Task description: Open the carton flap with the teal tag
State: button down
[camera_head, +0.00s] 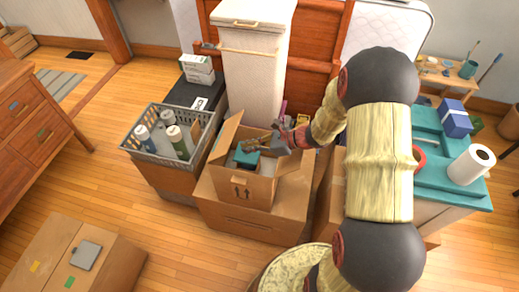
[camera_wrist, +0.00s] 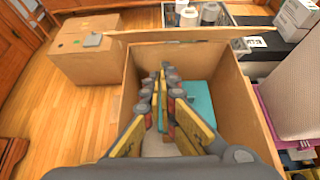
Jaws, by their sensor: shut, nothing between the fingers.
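An open carton (camera_head: 245,190) with a dark up-arrow print stands on a larger box. Its left flap (camera_head: 226,140) stands raised and its right flap (camera_head: 290,164) leans outward. A teal block-like item (camera_head: 246,158) lies inside; the wrist view shows it (camera_wrist: 200,97) right of my fingers. I cannot make out a teal tag on this carton's flaps. My gripper (camera_head: 252,144) is at the carton's open top, fingers pointing down into it. In the wrist view my gripper (camera_wrist: 165,78) is shut and empty. Whether the fingertips touch anything is unclear.
A grey crate of bottles (camera_head: 159,156) stands left. A tall pale column-shaped piece (camera_head: 250,70) rises behind. A closed carton (camera_head: 58,250) with yellow and green tags sits on the floor at lower left. A teal-topped table (camera_head: 440,160) is right.

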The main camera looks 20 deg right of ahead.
jog(key=shift+w+a+r, duration=0.25)
jog(key=shift+a+r, duration=0.15)
jog(key=shift+r, duration=0.2)
jog(key=shift+w+a+r, duration=0.25)
jog(key=shift+a+r, duration=0.1)
jog(key=shift+r, duration=0.25)
jog(key=shift+r, duration=0.15)
jog(key=shift+w+a+r+h+p, duration=0.1)
jog(key=shift+a+r+h+p, duration=0.15)
jog(key=shift+p, duration=0.45)
jog(key=shift+w+a+r+g+h+p, duration=0.15)
jog(key=shift+w+r+g+h+p, duration=0.2)
jog(key=shift+p, duration=0.75)
